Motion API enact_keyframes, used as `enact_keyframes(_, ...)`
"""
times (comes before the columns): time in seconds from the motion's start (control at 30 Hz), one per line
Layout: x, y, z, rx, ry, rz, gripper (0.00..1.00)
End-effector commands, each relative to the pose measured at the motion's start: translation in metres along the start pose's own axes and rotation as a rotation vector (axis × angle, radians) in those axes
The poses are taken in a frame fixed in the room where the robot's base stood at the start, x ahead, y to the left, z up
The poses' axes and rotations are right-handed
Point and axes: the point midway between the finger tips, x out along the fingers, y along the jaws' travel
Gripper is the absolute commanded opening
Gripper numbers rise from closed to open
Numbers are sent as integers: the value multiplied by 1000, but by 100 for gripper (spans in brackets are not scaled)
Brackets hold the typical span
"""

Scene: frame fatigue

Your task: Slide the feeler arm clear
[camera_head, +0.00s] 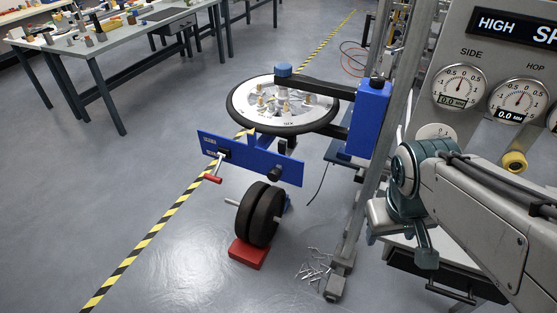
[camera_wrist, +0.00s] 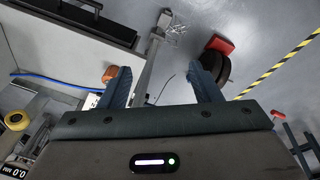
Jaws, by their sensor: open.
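My gripper (camera_wrist: 160,68) is open and empty in the wrist view, its two blue-grey fingers wide apart above the floor. In the head view my arm reaches in from the right; the fingers are not clearly visible there. A wheel-like disc (camera_head: 245,103) with a black rim lies flat on the stand. A dark arm (camera_head: 320,88) with a blue cap (camera_head: 283,70) extends over it from a blue block (camera_head: 368,118). I cannot tell for certain which part is the feeler arm. A blue plate (camera_head: 285,168) with a red-handled lever (camera_head: 213,179) sits below the disc.
A grey post (camera_head: 362,215) stands between the disc and my arm. A gauge panel (camera_head: 450,50) is at the right. Black rollers (camera_head: 258,215), a red block (camera_head: 247,254) and loose metal pieces (camera_head: 315,267) are low down. A workbench (camera_head: 130,45) stands back left. Left floor is clear.

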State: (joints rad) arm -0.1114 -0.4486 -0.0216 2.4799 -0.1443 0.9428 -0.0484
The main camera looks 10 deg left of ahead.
Motion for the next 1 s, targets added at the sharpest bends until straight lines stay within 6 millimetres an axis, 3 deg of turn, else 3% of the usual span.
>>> enact_keyframes(0.03,18,-3,-2,-107,-55,34,57)
enact_keyframes(0.1,34,-2,-8,-265,-124,99,57)
enact_keyframes(0.37,85,-10,-49,-855,-348,385,57)
enact_keyframes(0.57,117,-43,-98,-1297,-479,667,57)
enact_keyframes(0.77,144,-111,-149,-1711,-569,1021,57)
enact_keyframes(1.0,170,-226,-181,-2086,-600,1492,57)
